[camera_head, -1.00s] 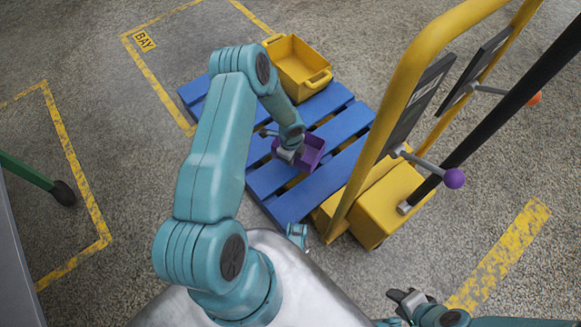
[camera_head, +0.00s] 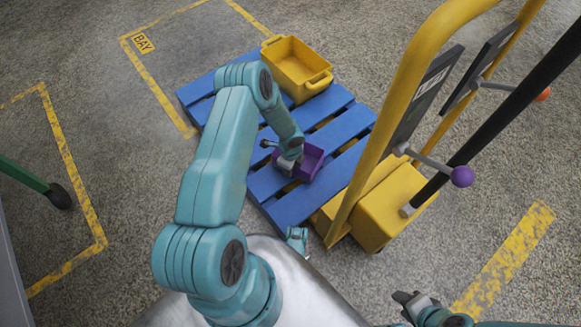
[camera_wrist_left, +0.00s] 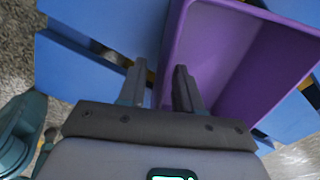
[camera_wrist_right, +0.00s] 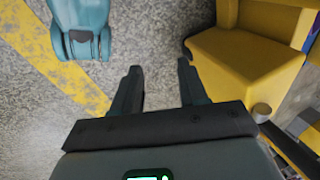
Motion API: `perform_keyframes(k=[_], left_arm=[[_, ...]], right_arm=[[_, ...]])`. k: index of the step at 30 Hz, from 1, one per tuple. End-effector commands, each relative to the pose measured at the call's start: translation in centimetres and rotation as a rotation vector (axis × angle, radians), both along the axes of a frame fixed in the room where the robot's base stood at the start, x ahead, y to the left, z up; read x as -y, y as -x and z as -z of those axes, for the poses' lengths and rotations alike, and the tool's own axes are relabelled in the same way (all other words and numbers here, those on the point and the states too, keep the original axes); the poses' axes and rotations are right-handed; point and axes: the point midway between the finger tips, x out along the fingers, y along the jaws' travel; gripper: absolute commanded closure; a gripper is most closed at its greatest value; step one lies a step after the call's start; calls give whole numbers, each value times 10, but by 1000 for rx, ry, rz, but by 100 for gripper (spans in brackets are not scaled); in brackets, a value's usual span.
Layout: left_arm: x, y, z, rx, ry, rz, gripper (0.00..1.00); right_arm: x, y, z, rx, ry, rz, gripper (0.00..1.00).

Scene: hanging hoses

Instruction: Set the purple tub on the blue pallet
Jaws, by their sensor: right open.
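The purple tub (camera_head: 313,160) is open-topped and upright over the slats of the blue pallet (camera_head: 343,127). It appears to rest on them, though the arm hides its left side and the contact. My left gripper (camera_head: 284,163) is at the tub's left wall. In the left wrist view its fingers (camera_wrist_left: 160,75) stand apart, one outside the purple tub (camera_wrist_left: 225,50) and one inside, with the wall between them. My right gripper (camera_head: 408,303) is open and empty above the floor at the lower right, also seen in the right wrist view (camera_wrist_right: 158,75).
A yellow tub (camera_head: 297,65) sits on the pallet's far end. A yellow-framed trolley (camera_head: 393,205) stands close on the right, with a purple-knobbed lever (camera_head: 461,177) and a black pole (camera_head: 510,110). Bare floor lies left of the pallet.

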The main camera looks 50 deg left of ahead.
Motion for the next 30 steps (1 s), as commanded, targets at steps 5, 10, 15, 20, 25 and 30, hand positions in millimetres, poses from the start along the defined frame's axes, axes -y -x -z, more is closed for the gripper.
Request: perform_keyframes(k=[5,10,15,20,25,30], left_arm=[[0,0,-1,0,0,0,66],[-1,-1,-19,2,-2,0,66],[-1,0,-60,2,-2,-1,66],[0,-1,-95,2,-1,0,66],[0,0,-117,1,-1,0,66],[0,0,-123,-1,0,0,66]], right_arm=[[0,0,-1,-1,0,0,57],[-1,6,-12,-20,-4,-3,57],[-4,16,-33,-51,-10,-11,57],[-7,19,-46,-57,-12,-23,57],[-9,21,-54,-61,-14,-33,57],[-10,22,-55,-62,-14,-36,57]])
